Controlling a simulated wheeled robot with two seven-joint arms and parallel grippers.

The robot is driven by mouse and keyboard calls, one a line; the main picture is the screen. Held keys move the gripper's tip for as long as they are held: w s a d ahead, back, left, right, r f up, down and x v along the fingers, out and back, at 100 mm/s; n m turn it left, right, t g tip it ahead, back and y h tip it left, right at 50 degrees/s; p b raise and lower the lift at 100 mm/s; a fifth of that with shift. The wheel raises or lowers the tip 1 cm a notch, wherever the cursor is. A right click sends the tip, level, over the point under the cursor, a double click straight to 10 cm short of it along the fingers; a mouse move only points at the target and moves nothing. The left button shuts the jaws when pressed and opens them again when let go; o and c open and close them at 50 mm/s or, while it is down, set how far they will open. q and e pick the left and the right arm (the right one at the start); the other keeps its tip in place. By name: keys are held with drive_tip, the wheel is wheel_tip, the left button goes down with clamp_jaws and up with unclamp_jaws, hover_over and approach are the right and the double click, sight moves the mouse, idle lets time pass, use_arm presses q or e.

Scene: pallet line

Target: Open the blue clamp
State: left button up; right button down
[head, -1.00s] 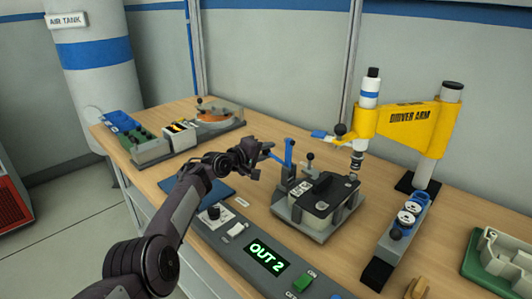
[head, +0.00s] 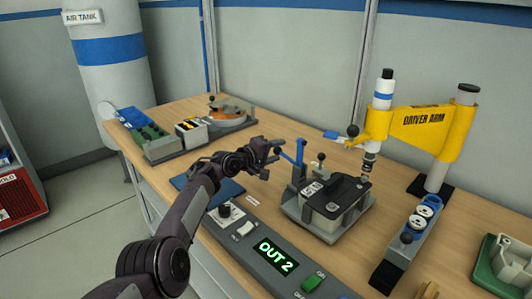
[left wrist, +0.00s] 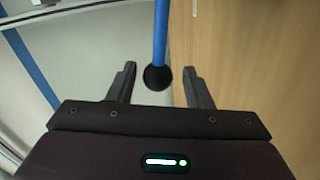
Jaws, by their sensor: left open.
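The blue clamp (head: 300,152) stands at the left end of the grey fixture, which holds a black-topped pale block (head: 335,195). Its blue arm reaches left toward my left gripper (head: 273,152). In the left wrist view the clamp's blue rod (left wrist: 160,35) ends in a black ball knob (left wrist: 158,77). The knob shows between the two fingertips of my open left gripper (left wrist: 158,85), with a small gap on each side. Depth between knob and fingers is hard to judge. My right gripper is out of view.
A yellow driver arm (head: 425,122) on a post stands right of the fixture. A control panel with a green "OUT 2" display (head: 275,254) lies along the front edge.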

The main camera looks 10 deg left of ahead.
use_arm(q)
drive_tip(key=shift+s+a+r+p, duration=0.25)
drive_tip(key=shift+s+p, duration=0.1)
drive_tip(key=f+p+v, duration=0.1)
drive_tip(key=v, duration=0.5)
drive_tip(key=shift+s+r, duration=0.15)
drive_tip(key=shift+r, duration=0.2)
drive_tip(key=shift+a+f, duration=0.1)
drive_tip(key=shift+a, duration=0.05)
